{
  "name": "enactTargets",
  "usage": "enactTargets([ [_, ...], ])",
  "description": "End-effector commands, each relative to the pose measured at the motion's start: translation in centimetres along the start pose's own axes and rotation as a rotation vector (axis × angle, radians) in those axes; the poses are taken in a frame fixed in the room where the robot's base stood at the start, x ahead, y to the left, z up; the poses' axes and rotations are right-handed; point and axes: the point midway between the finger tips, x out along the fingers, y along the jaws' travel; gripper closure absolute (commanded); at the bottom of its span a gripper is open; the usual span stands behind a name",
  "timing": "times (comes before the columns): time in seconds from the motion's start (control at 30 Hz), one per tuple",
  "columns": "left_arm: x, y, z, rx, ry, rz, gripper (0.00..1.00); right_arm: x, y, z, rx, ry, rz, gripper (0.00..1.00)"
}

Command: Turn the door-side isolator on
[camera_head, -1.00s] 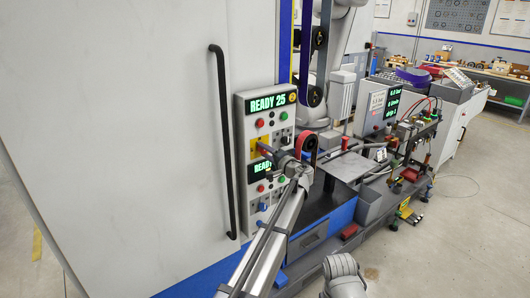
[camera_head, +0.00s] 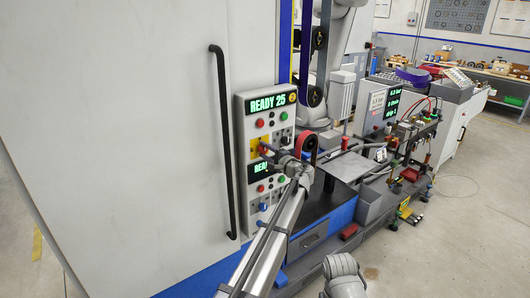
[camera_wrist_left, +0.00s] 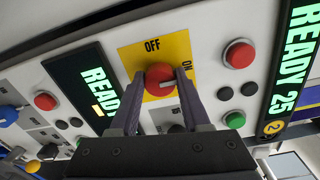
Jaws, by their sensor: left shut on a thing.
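The isolator is a red round knob (camera_wrist_left: 158,78) on a yellow plate (camera_wrist_left: 128,57) marked OFF and ON. In the wrist view OFF is above the knob and ON is to its right. A pale mark on the knob points right, toward the ON side. My left gripper (camera_wrist_left: 160,84) is shut on the knob, one finger on each side. In the head view my left gripper (camera_head: 265,148) reaches the yellow plate (camera_head: 255,146) on the control panel beside the door, and hides the knob.
A green READY 25 display (camera_head: 267,105) with red and green buttons is above the plate. A second display (camera_head: 261,168) below is partly covered by my arm. The black door handle (camera_head: 222,145) stands close left. A red-rimmed wheel (camera_head: 309,147) is close right.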

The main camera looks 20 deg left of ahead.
Motion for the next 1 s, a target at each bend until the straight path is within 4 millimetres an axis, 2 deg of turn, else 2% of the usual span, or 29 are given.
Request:
enactTargets([
  [0.27,-0.1,0.0,0.0,0.001,0.001,0.001,1.00,0.0,0.0,0.0,0.000,0.000,0.000,1.00],
  [0.3,-0.1,0.0,0.0,0.001,0.001,0.001,0.49,0.0,0.0,0.0,0.000,0.000,0.000,1.00],
  [0.53,0.0,0.0,0.0,0.000,0.001,0.000,0.23,0.0,0.0,0.0,0.000,0.000,0.000,1.00],
  [0.83,-0.2,0.0,0.0,0.000,0.000,0.000,0.23,0.0,0.0,0.0,0.000,0.000,0.000,1.00],
  [1.0,-1.4,0.0,0.1,0.000,0.001,0.000,0.23,0.0,0.0,0.0,0.000,0.000,0.000,1.00],
])
